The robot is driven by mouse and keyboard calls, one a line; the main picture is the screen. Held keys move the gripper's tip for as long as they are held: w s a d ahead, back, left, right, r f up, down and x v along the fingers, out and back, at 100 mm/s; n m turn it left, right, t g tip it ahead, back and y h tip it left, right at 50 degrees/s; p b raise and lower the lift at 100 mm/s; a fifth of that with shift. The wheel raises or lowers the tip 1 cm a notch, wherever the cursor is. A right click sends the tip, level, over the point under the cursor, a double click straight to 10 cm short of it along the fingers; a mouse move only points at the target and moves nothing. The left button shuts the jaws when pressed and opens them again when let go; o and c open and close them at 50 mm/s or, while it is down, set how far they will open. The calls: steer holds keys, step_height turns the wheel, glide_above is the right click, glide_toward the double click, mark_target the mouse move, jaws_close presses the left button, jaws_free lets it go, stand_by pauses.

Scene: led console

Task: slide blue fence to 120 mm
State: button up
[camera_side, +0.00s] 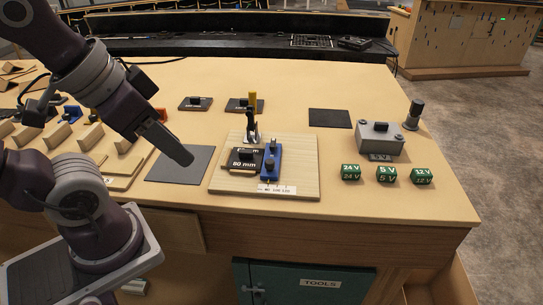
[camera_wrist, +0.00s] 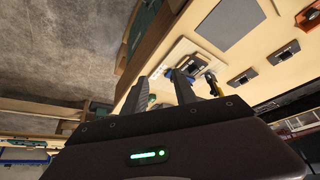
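The blue fence (camera_side: 271,165) stands on a light wooden board (camera_side: 304,168), with a dark knob near its front end. A white scale label (camera_side: 277,189) lies at the board's front edge; its marks are too small to read surely. A black block marked 80 mm (camera_side: 243,167) lies just left of the fence. A clamp with a yellow handle (camera_side: 252,104) stands upright behind them. My gripper (camera_side: 187,158) is above the dark mat, left of the board, apart from the fence. In the wrist view, its fingers (camera_wrist: 160,84) are spread and empty, and the blue fence (camera_wrist: 191,69) is partly hidden beyond them.
A dark mat (camera_side: 181,167) lies left of the board. Grey box (camera_side: 380,138), dark cylinder (camera_side: 413,115) and green voltage blocks (camera_side: 386,174) stand at right. Black-topped plates (camera_side: 195,104) and a dark pad (camera_side: 330,118) lie behind. Wooden fixtures fill the left.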

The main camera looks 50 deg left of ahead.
steer(key=shift+o, duration=0.9)
steer(key=shift+w+r, duration=0.15)
steer(key=shift+w, duration=0.2)
steer(key=n+g, duration=0.4)
steer(key=g, duration=0.2)
glide_above(270, 162)
step_height(270, 162, down, 8)
steer(key=shift+r, duration=0.15)
step_height(270, 162, down, 7)
jaws_close()
